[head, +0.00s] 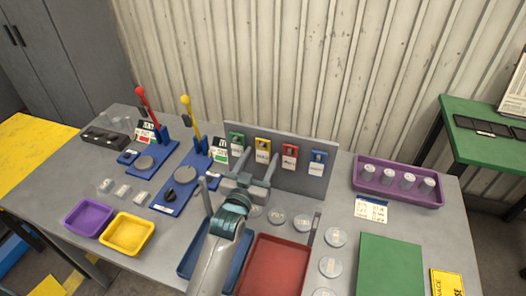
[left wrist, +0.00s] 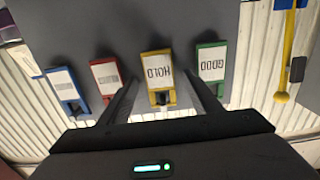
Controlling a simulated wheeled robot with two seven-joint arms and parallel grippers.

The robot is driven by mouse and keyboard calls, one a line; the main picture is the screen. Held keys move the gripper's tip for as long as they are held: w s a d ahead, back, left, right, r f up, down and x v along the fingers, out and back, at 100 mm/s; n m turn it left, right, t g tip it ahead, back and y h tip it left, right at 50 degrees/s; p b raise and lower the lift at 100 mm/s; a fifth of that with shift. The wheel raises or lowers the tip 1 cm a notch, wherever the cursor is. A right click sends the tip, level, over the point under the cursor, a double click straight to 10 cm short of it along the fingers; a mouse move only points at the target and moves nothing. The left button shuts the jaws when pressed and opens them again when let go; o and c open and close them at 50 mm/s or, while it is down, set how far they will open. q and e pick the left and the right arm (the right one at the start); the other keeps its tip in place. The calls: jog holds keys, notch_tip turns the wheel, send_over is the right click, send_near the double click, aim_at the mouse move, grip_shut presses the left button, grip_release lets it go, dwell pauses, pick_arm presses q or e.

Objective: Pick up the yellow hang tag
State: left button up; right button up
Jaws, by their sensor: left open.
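The yellow hang tag (head: 263,152) hangs on the upright grey board, between the green tag (head: 236,142) and the red tag (head: 289,157). In the left wrist view the yellow tag (left wrist: 157,72) shows upside down with the word HOLD on its white label. My left gripper (head: 257,163) is open and empty in front of the board. In the left wrist view its two fingers (left wrist: 163,82) lie on either side of the yellow tag, and I see no contact. My right gripper is out of view.
A blue tag (head: 318,161) hangs at the board's right end. Red- and yellow-knobbed levers (head: 185,100) stand to the left. A red tray (head: 272,265) and several round discs lie in front of the board. A purple tray (head: 398,194) with several cylinders is at the right.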

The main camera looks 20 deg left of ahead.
pick_arm(q)
jog(key=shift+c, duration=0.4)
jog(key=c, duration=1)
jog(key=shift+r, duration=0.1)
jog(key=shift+c, duration=0.2)
jog(key=shift+r+b, duration=0.45)
jog(key=shift+r, duration=0.15)
jog(key=s+b, duration=0.5)
jog(key=s, duration=1.3)
jog(key=shift+a, duration=0.3)
